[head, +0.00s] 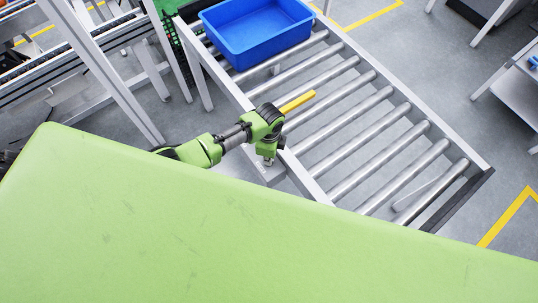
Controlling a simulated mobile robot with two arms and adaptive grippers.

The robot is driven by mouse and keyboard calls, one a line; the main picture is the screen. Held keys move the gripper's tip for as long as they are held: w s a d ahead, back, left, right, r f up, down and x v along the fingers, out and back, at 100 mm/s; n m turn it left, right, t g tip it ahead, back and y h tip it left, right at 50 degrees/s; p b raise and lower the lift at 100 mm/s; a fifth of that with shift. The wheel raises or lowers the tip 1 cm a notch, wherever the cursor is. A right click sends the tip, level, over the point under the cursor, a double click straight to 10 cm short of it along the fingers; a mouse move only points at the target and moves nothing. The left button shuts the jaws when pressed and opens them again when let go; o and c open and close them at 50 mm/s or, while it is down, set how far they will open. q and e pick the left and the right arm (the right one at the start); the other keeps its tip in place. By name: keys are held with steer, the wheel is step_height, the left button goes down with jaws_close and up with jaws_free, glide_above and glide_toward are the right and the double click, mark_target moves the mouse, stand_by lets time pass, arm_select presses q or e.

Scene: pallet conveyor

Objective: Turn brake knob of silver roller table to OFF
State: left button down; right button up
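The silver roller table (352,62) runs diagonally through the head view, with bare rollers in its near part. My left gripper (267,160) points down at the table's near-left rail, over a grey plate (272,174) on that rail. The gripper is small here, and I cannot tell whether its fingers are open, shut or touching anything. I cannot make out the brake knob; the gripper and wrist may cover it. A yellow bar (297,101) sticks out over the rollers just beyond my wrist; I cannot tell what it belongs to. My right gripper is not in view.
A blue bin (257,35) sits on the far end of the rollers. A large green surface fills the foreground and hides the table's near edge. Another conveyor (75,52) stands at upper left. Clear grey floor (440,75) lies right of the table, with yellow floor lines.

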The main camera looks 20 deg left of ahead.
arm_select(q)
steer(key=shift+n, duration=0.6)
steer(key=c, duration=2.1)
jaws_free()
steer(key=shift+c, duration=0.2)
steer(key=shift+r, duration=0.15)
step_height(320, 180, up, 12)
